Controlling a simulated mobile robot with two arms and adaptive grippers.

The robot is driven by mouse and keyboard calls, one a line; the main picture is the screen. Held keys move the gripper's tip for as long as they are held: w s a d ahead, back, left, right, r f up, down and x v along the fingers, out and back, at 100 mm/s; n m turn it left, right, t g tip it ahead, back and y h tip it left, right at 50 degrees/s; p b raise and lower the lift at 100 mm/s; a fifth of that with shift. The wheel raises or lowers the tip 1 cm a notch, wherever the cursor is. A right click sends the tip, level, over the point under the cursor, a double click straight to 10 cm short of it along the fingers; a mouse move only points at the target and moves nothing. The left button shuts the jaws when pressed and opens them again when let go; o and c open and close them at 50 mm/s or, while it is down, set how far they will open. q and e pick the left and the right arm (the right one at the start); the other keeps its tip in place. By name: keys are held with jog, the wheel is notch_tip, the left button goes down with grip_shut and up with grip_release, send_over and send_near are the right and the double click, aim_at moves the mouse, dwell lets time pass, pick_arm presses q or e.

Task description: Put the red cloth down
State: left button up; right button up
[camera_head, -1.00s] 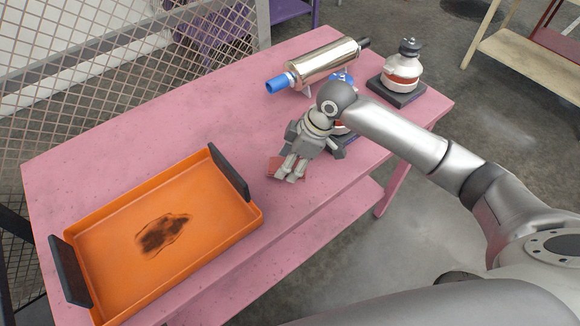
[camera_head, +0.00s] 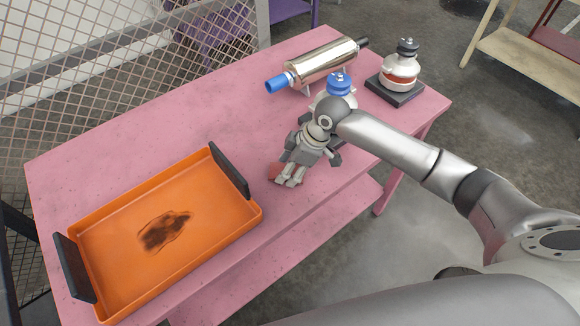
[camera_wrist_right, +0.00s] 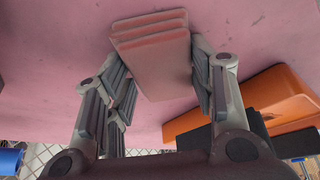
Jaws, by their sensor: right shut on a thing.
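The red cloth (camera_wrist_right: 155,62), a folded, layered pad, sits between the fingers of my right gripper (camera_wrist_right: 155,85) in the right wrist view. In the head view, my right gripper (camera_head: 288,180) is over the front part of the pink table (camera_head: 130,160), and only a small edge of the cloth (camera_head: 275,171) shows beside the fingertips. The gripper is shut on the cloth. I cannot tell whether the cloth touches the tabletop. My left gripper is not in view.
An orange tray (camera_head: 215,215) with black handles and a dark stain is left of the gripper. A metal cylinder (camera_head: 322,63) with a blue end, a blue-capped part (camera_head: 340,84) and a white-and-red part on a dark base (camera_head: 398,91) stand behind. The table middle is clear.

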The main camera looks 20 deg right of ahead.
jog(key=o, duration=0.7)
jog(key=shift+s+f, duration=0.4)
jog(key=shift+f, duration=0.35)
jog(key=shift+o, duration=1.1)
jog(key=shift+w, duration=0.1)
jog(key=shift+w+a+f, duration=0.1)
jog(key=shift+w+f, duration=0.05)
jog(key=shift+w, duration=0.05)
jog(key=shift+s, duration=0.1)
jog(key=shift+r, duration=0.25)
jog(key=shift+r, duration=0.3)
jog(key=b+v, duration=0.1)
jog(key=v, duration=1.1)
jog(key=shift+w+r, duration=0.25)
jog(key=shift+r, duration=0.25)
